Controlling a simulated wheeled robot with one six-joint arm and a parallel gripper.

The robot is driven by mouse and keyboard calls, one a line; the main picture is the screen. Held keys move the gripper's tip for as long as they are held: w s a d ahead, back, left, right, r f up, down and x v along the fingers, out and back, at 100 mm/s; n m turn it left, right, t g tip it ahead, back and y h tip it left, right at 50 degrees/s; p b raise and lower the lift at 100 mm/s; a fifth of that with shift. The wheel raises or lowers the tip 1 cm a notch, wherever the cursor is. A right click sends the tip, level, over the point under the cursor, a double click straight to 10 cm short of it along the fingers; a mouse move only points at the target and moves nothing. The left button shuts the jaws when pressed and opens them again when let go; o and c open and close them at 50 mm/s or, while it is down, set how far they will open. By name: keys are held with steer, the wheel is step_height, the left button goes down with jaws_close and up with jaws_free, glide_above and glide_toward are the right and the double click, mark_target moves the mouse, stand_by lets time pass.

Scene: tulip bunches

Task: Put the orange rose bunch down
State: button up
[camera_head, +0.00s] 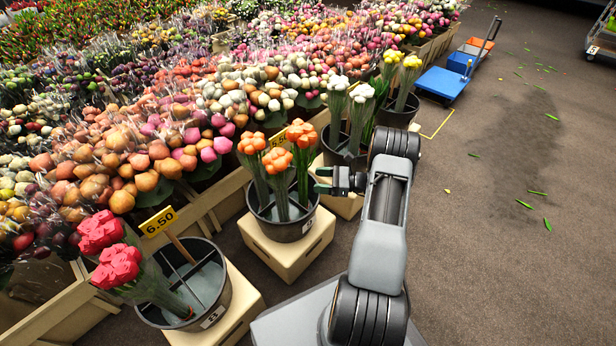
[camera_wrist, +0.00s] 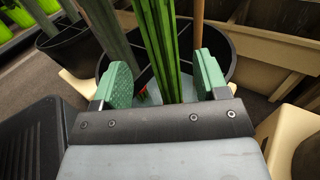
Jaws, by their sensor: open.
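Three orange rose bunches stand in a black bucket (camera_head: 284,231) in the head view. The right orange rose bunch (camera_head: 301,133) is nearest my gripper (camera_head: 322,180); the others are the left bunch (camera_head: 251,143) and the front bunch (camera_head: 277,160). In the wrist view, my gripper (camera_wrist: 164,80) is open, with green pads on both sides of a bundle of green stems (camera_wrist: 164,45). A gap shows between the stems and each pad. The stems stand inside the bucket, whose dark rim (camera_wrist: 232,64) shows behind. The blooms are out of the wrist view.
The bucket stands on a cream crate (camera_head: 290,255). A bucket with red bunches (camera_head: 206,290) and a 6.50 sign (camera_head: 158,222) is at front left. A bucket with white bunches (camera_head: 337,158) stands behind. Open floor (camera_head: 490,240) lies to the right.

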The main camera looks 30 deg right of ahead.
steer(key=p+v, duration=0.1)
steer(key=v, duration=0.5)
steer(key=shift+s, duration=0.1)
stand_by(0.5)
